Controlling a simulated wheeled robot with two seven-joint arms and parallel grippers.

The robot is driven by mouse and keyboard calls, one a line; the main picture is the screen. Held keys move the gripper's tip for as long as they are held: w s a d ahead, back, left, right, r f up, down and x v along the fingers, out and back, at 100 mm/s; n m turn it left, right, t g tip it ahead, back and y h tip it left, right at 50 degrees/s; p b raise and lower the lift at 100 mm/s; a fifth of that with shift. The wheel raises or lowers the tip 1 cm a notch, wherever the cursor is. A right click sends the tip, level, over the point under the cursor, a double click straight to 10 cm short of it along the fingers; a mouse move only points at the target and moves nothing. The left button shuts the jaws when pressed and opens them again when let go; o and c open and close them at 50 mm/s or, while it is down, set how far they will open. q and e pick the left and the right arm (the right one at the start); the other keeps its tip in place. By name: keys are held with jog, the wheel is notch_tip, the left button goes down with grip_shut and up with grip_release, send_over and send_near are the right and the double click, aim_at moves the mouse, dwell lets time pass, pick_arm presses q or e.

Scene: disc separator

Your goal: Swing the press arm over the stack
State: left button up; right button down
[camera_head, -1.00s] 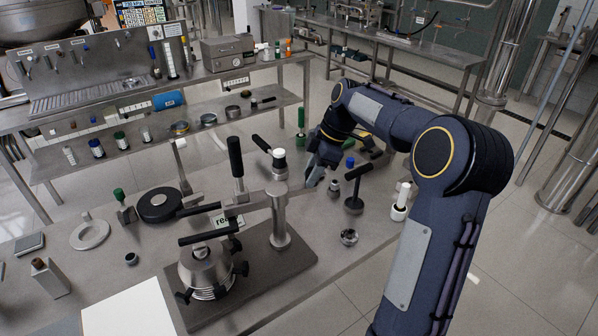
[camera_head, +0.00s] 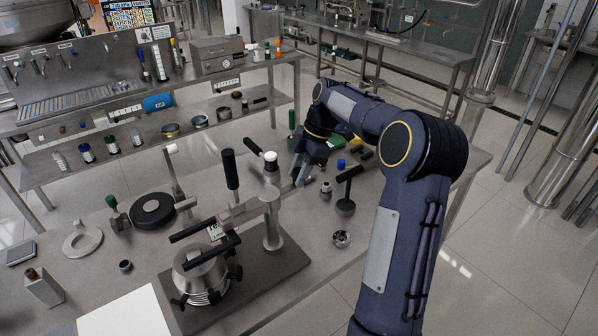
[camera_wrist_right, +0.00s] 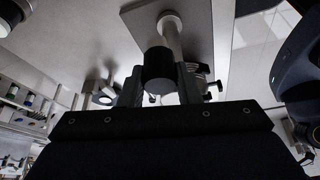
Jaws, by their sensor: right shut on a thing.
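The press stands on a dark base plate (camera_head: 280,262) with an upright metal column (camera_head: 272,225). Its press arm (camera_head: 240,211) reaches left from the column, with a black upright handle (camera_head: 230,169) on it. The clamped metal stack (camera_head: 202,272), with black knobs, sits at the front left of the plate. My right gripper (camera_head: 303,172) is just right of the column. My left gripper is out of view.
A black disc (camera_head: 152,210) and a white ring (camera_head: 83,240) lie left of the press. A black T-handled tool (camera_head: 346,190) and small metal parts stand at the right. A white sheet (camera_head: 125,312) lies in front. A shelf (camera_head: 150,130) runs behind.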

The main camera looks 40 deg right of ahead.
jog(key=c, duration=1.1)
grip_release()
jog(key=shift+w, duration=0.15)
jog(key=shift+o, duration=0.2)
jog(key=shift+r, duration=0.15)
jog(key=v, duration=0.7)
jog(key=shift+d+r, duration=0.2)
jog(key=shift+r, duration=0.05)
jog(key=s+a+r+m+t+h, duration=0.1)
jog(key=s+a+r+m+t, duration=0.1)
jog(key=s+a+m, duration=0.9)
jog(key=s+a+f+m+t, duration=0.2)
jog(key=s+a+f+m, duration=0.3)
jog(key=s+a+f, duration=0.5)
jog(key=s+a, duration=0.3)
jog(key=shift+s+a+f+y, duration=0.15)
jog(key=shift+s+f+y, duration=0.1)
jog(key=shift+s+y, duration=0.1)
